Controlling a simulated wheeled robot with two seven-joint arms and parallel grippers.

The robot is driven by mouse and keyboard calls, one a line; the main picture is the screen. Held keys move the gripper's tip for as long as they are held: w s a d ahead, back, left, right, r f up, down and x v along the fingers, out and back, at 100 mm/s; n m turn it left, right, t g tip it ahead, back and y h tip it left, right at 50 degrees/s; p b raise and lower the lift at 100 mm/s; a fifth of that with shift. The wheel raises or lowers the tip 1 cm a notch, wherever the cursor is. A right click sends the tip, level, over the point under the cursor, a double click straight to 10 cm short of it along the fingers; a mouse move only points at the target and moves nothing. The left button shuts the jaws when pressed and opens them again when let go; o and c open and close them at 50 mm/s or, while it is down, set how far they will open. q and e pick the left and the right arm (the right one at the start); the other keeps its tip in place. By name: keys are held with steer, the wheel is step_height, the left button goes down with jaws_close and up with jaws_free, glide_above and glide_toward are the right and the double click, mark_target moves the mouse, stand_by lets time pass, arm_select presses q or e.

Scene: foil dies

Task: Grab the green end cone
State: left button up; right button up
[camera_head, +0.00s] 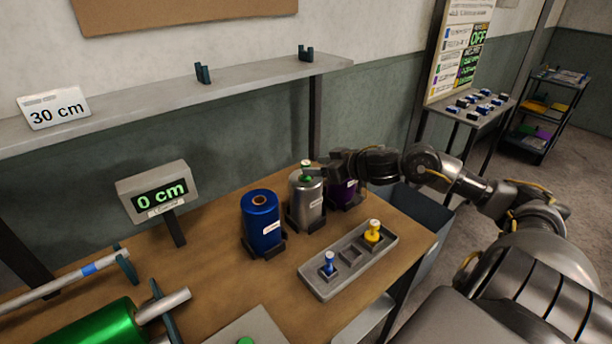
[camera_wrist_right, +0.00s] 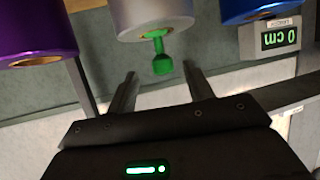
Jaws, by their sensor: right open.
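The green end cone (camera_wrist_right: 160,58) sits at the end of the silver roll (camera_wrist_right: 148,14) in the right wrist view, its knob pointing toward my gripper. In the head view the green cone (camera_head: 306,178) shows small on top of the upright silver roll (camera_head: 305,206), partly hidden by my right gripper (camera_head: 312,172). In the wrist view my right gripper (camera_wrist_right: 162,88) is open, with the cone's knob between and just beyond its fingertips. The fingers look empty. My left gripper is not in view.
A blue roll (camera_head: 262,222) and a purple roll (camera_head: 345,193) stand close on either side. A grey tray (camera_head: 318,286) holds a blue cone (camera_head: 328,264) and a yellow cone (camera_head: 373,231), its middle slot empty. A display (camera_head: 160,193) reads 0 cm.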

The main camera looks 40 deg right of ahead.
mark_target(310, 166)
steer(key=shift+p+x, duration=0.6)
steer(key=shift+x, duration=1.75)
steer(key=shift+s+a+f, duration=0.1)
steer(key=shift+s+a, duration=0.05)
steer(key=c, duration=1.1)
